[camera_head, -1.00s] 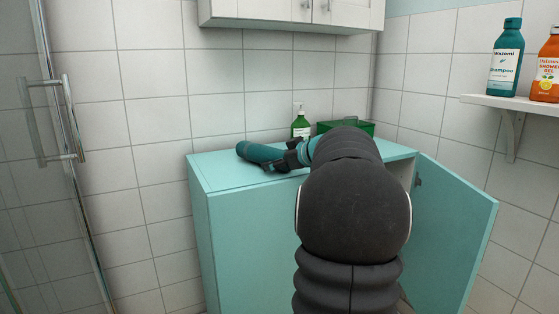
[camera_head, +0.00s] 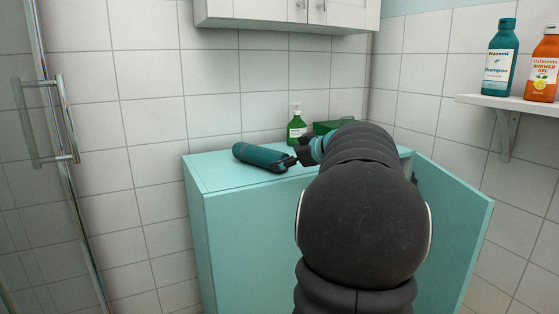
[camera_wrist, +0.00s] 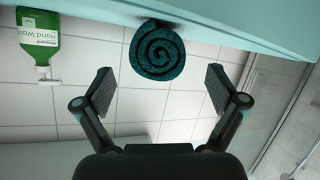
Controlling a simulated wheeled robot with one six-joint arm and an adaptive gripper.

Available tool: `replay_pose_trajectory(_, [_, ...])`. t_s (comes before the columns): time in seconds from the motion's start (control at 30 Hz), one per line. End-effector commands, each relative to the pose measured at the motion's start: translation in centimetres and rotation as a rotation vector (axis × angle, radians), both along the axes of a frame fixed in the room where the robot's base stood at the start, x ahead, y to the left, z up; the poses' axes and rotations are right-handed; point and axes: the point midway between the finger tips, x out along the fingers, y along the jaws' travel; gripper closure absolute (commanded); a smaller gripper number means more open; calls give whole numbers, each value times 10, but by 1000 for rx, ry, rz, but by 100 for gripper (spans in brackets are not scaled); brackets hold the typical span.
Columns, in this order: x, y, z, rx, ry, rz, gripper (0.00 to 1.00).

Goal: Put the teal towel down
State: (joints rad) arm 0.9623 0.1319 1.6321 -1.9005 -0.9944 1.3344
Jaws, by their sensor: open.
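The teal towel (camera_head: 262,157) is rolled up and lies on top of the turquoise cabinet (camera_head: 215,171), near its left part. In the wrist view, which is upside down, the towel's spiral end (camera_wrist: 157,50) faces me against the cabinet top. My gripper (camera_wrist: 161,92) is open and empty, with its fingers spread on either side of the roll's end and a gap between them and the towel. In the head view my gripper (camera_head: 285,165) is at the towel's right end, partly hidden by my arm.
A green hand wash bottle (camera_head: 296,128) and a green container (camera_head: 330,126) stand behind, the latter partly hidden by my arm. The cabinet door (camera_head: 455,220) hangs open at right. A wall shelf (camera_head: 520,102) holds shampoo (camera_head: 500,60) and shower gel (camera_head: 543,65). A glass shower door is at left.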

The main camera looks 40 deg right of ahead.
Motion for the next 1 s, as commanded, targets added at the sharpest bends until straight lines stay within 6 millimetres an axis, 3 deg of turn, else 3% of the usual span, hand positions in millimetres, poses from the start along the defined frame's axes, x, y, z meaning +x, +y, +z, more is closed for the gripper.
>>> replay_pose_trajectory(0.23, [-41, -3, 16, -1, 0, -2, 5])
replay_pose_trajectory(0.53, [-57, -4, 22, 1, 1, -1, 5])
replay_pose_trajectory(0.77, [-49, 4, 31, -17, -32, -7, 5])
replay_pose_trajectory(0.87, [-31, 24, 51, -63, -116, -40, 5])
replay_pose_trajectory(1.0, [-7, 67, 88, -128, -276, -151, 5])
